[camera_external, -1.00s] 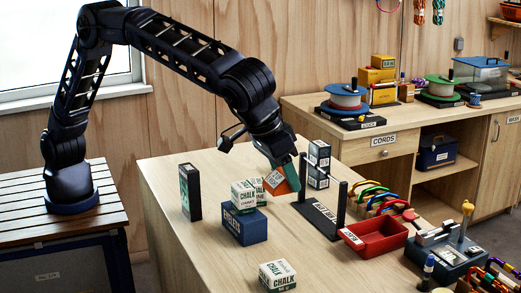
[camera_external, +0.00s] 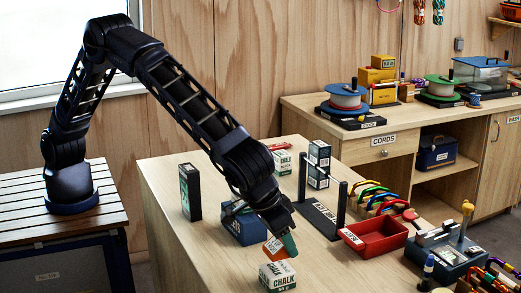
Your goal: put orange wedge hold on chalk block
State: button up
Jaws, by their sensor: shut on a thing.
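The orange wedge hold (camera_external: 275,248) is in my gripper (camera_external: 284,242), which is shut on it. It is tilted and hangs just above a white and green chalk block (camera_external: 278,277) at the front of the table. I cannot tell whether the two touch. Another chalk block (camera_external: 282,162) shows further back, behind my arm. My arm covers most of the top of the blue box (camera_external: 243,226), so what stands on it is mostly hidden.
A black upright box (camera_external: 190,192) stands at the left. A red tray (camera_external: 374,238) and a grey-blue tool box (camera_external: 445,250) lie further right. The table's front left is clear.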

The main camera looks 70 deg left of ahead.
aim_at(283, 254)
jog(key=shift+f, duration=1.85)
jog(key=shift+f, duration=0.15)
jog(key=o, duration=1)
jog(key=shift+c, duration=0.2)
jog(key=v, duration=1.2)
